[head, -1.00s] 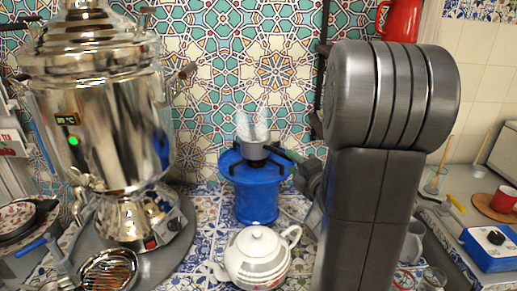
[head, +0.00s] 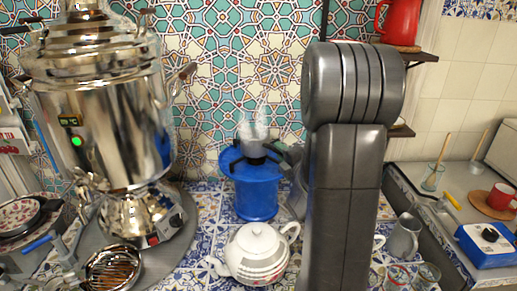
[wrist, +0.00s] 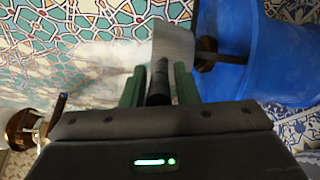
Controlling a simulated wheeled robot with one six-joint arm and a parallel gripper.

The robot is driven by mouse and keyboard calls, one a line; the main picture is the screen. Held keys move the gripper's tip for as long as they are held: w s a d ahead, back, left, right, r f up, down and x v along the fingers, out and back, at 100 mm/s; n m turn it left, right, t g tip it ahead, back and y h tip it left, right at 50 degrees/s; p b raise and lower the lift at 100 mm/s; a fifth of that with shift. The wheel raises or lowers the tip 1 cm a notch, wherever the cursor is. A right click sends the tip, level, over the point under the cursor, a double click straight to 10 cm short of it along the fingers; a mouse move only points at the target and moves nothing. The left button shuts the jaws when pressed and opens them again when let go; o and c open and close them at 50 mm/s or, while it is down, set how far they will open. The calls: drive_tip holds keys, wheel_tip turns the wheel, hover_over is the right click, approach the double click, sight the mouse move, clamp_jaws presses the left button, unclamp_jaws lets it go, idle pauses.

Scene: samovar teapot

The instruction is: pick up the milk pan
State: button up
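The milk pan (head: 256,148) is a small grey metal pan, steaming, on top of the blue stove (head: 252,188) in the head view. In the wrist view the pan's pale side (wrist: 172,42) is just ahead of my gripper (wrist: 159,72). Its dark handle (wrist: 158,84) points back between my two green fingers. The fingers stand on either side of the handle with narrow gaps, so my gripper looks open around it. In the head view my arm hides part of the right side, and the handle cannot be made out clearly.
A white teapot (head: 256,252) stands in front of the stove. A large steel samovar (head: 95,120) stands at the left. A grey jug (head: 404,238) and glasses (head: 398,277) are right of my arm. The patterned tile wall is close behind.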

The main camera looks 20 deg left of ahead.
clamp_jaws()
drive_tip(key=shift+r, duration=0.1)
